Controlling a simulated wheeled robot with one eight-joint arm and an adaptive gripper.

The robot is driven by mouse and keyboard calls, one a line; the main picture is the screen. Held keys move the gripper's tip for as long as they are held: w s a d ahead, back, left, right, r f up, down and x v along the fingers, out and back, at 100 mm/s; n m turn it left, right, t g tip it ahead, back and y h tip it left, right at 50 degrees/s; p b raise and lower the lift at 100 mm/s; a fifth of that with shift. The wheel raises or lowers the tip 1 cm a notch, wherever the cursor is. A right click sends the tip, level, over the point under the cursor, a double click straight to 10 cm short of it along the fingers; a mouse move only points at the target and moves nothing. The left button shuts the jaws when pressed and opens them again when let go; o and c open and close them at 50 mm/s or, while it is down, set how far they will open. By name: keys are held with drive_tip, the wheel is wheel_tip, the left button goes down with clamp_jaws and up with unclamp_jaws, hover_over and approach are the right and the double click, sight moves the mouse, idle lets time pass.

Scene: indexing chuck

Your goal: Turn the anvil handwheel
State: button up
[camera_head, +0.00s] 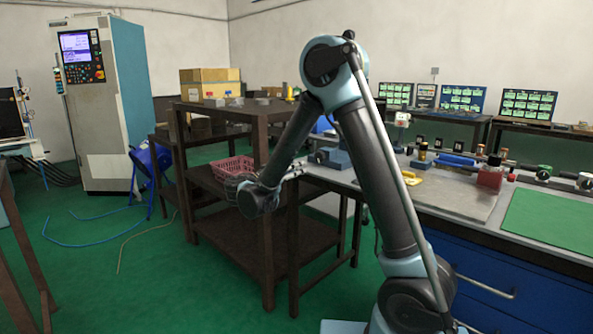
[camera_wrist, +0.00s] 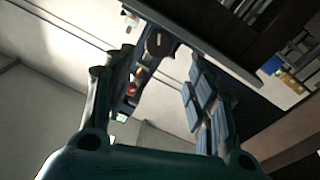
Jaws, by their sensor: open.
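My gripper (camera_head: 293,172) is at the left end of the workbench in the head view, close to the bench edge and beside a blue bench device (camera_head: 335,157) with a dark round part. I cannot tell whether that part is the anvil handwheel; no handwheel shows clearly in either view. In the wrist view my gripper (camera_wrist: 170,65) has its two fingers spread wide apart, with nothing clearly held between them. Pale wall and a dark overhanging edge lie beyond the fingers.
A dark shelf rack (camera_head: 228,237) with a pink basket (camera_head: 234,168) stands left of and below my gripper. The workbench (camera_head: 462,202) carries several small tools, a red container (camera_head: 490,175) and a green mat (camera_head: 550,218). Green floor is open at the left.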

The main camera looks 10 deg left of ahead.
sight(317, 158)
drive_tip(key=s+a+r+m+g, duration=0.1)
drive_tip(key=s+a+m, duration=0.3)
drive_tip(key=a, duration=0.1)
drive_tip(key=shift+y, duration=0.3)
drive_tip(key=x, duration=1.7)
drive_tip(key=shift+d+r, duration=0.15)
drive_tip(key=shift+d, duration=0.3)
drive_tip(key=c, duration=1.1)
